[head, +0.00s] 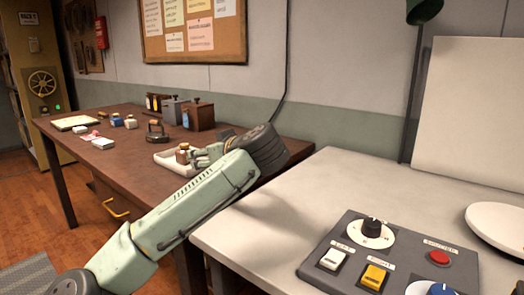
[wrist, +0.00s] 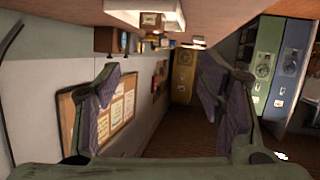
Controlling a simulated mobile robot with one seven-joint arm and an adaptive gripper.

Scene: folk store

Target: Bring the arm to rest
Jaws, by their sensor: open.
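My green arm (head: 185,205) reaches from the lower left of the head view up to the right, to a dark wrist joint. My gripper (head: 203,155) is folded back from that joint and points left, over or beside the white tray on the brown desk; its exact height is unclear. In the wrist view my gripper (wrist: 158,78) shows two fingers with purple pads, spread wide. Nothing is between them. The wrist picture is rolled over, with the desk at the top.
A pale table (head: 300,210) with a control panel (head: 395,245) stands at right. A corkboard (head: 195,28) hangs behind. Floor (head: 30,190) is clear at left.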

